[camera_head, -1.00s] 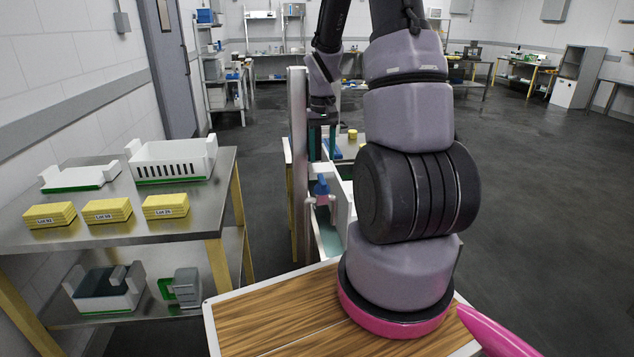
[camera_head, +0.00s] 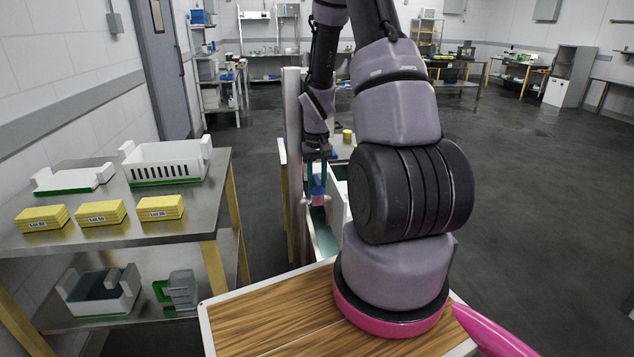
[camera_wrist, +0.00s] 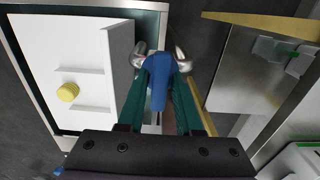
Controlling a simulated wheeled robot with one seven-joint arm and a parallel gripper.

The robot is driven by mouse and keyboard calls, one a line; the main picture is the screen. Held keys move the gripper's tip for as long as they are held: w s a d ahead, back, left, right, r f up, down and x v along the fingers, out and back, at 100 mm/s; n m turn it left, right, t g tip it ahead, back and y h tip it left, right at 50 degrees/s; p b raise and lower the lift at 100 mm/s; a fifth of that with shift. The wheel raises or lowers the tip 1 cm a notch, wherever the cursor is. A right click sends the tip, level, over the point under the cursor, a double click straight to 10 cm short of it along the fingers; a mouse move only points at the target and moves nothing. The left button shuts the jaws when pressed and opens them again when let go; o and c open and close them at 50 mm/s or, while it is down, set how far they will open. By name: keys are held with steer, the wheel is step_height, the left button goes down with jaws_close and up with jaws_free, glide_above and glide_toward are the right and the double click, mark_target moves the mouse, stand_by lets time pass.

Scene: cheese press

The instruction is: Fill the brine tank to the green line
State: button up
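The brine tank (camera_head: 325,240) stands beyond the wooden top and holds teal liquid; its green line is not visible to me. A blue handle (camera_head: 317,186) with a pinkish part below it is at the tank's far end. In the wrist view the blue handle (camera_wrist: 159,78) points toward the camera, with silvery pipework (camera_wrist: 181,58) behind it. My gripper (camera_head: 318,160) is over the handle, pointing down. In the wrist view the teal fingers of my gripper (camera_wrist: 160,88) stand apart, one on each side of the handle. Whether they touch it is unclear.
A white post (camera_head: 293,160) rises close left of my gripper. A white tray-like surface (camera_wrist: 65,38) with a yellow object (camera_wrist: 67,92) lies beside the handle. A steel table (camera_head: 190,222) with yellow blocks and white crates stands at left. The floor at right is clear.

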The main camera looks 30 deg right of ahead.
mark_target(317, 179)
jaws_close()
steer(key=n, duration=0.3)
steer(key=shift+n, duration=0.3)
steer(key=shift+o, duration=2.4)
jaws_free()
step_height(317, 179, up, 11)
steer(key=shift+f, duration=0.1)
